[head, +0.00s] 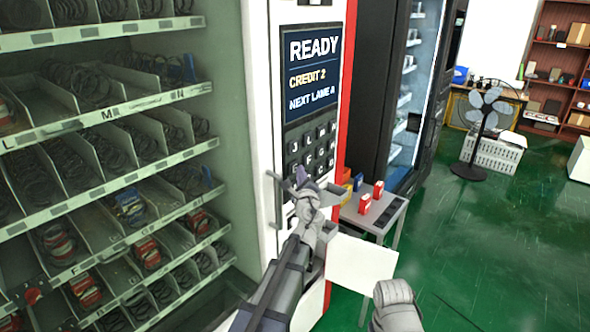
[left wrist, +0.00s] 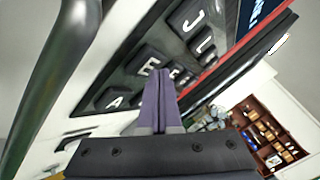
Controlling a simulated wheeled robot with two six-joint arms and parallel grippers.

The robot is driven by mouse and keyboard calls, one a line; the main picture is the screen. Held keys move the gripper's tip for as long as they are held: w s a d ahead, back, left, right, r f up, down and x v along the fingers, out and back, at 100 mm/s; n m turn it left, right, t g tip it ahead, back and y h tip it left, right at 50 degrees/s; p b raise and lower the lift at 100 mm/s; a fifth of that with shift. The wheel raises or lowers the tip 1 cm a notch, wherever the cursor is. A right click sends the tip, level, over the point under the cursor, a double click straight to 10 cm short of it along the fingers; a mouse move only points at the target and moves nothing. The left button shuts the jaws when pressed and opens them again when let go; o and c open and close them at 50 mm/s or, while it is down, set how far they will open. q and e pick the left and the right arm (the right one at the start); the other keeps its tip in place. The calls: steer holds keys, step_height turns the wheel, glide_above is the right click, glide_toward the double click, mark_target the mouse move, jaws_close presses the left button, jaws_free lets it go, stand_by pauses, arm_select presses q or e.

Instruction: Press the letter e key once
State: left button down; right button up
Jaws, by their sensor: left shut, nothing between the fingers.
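The vending machine's keypad (head: 312,148) has dark keys with white letters, below a lit screen (head: 313,72) reading READY and CREDIT 2. My left gripper (head: 302,178) is shut and empty, at the lower part of the keypad, hiding some keys. In the left wrist view its purple fingertips (left wrist: 160,78) overlap the lower right side of the E key (left wrist: 149,64). I cannot tell whether they touch it. The A key (left wrist: 115,100) is at lower left, the J key (left wrist: 188,18) and L key (left wrist: 207,43) above.
A metal handle (head: 276,203) stands just left of the keypad; it is close in the left wrist view (left wrist: 62,75). A small table (head: 391,210) with red boxes (head: 365,203) is at the right. A fan (head: 485,115) stands farther back on open green floor.

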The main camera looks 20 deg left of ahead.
arm_select(q)
steer(key=shift+w+a, duration=0.2)
steer(key=shift+a, duration=0.2)
stand_by(0.6)
steer(key=shift+d, duration=0.1)
stand_by(0.3)
steer(key=shift+s+d, duration=0.35)
steer(key=shift+d, duration=0.35)
steer(key=shift+d, duration=0.15)
steer(key=d, duration=0.1)
steer(key=s+d, duration=0.1)
steer(key=d, duration=0.2)
steer(key=shift+s+d, duration=0.2)
steer(key=shift+s, duration=0.15)
stand_by(0.4)
